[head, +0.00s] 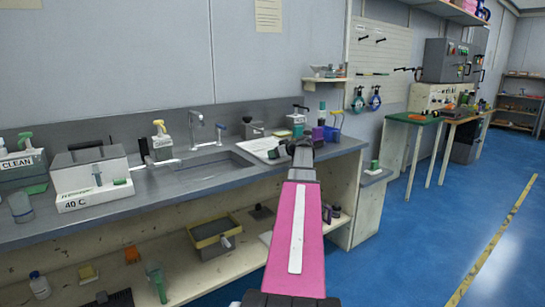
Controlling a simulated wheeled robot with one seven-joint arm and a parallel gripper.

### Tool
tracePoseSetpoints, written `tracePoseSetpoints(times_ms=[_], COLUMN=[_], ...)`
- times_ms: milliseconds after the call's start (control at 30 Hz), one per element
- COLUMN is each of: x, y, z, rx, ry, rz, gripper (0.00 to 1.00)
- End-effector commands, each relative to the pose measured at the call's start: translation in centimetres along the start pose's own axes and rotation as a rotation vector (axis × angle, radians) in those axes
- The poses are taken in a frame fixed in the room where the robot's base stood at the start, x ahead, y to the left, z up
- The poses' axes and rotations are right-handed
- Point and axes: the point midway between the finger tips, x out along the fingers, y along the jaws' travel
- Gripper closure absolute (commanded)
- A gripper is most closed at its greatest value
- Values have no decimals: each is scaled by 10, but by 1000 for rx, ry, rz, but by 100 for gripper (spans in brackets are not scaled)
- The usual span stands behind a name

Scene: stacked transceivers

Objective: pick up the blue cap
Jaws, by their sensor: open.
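My pink arm reaches forward over the counter's right end. My gripper (303,147) is at its far end, small and dark, seen from behind, beside the white tray near the counter's back. It is open, and I see nothing held in it. I cannot single out the blue cap with certainty.
Blue floor (440,215) is free to the right.

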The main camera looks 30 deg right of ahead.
Motion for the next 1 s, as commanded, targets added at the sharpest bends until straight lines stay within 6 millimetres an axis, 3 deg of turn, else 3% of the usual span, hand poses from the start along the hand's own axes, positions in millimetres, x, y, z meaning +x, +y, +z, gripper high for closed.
tracePoseSetpoints(times_ms=[100, 300, 400, 433, 767, 1000], x=[10, 10, 10, 10, 9, 4], y=[0, 0, 0, 0, 0, 0], z=[0, 0, 0, 0, -1, -15], rx=[0, 0, 0, 0, 0, -2], ry=[-1, 0, 0, 0, 0, 1], rz=[0, 0, 0, 0, 0, 1], gripper=[46, 46, 79, 83, 83, 83])
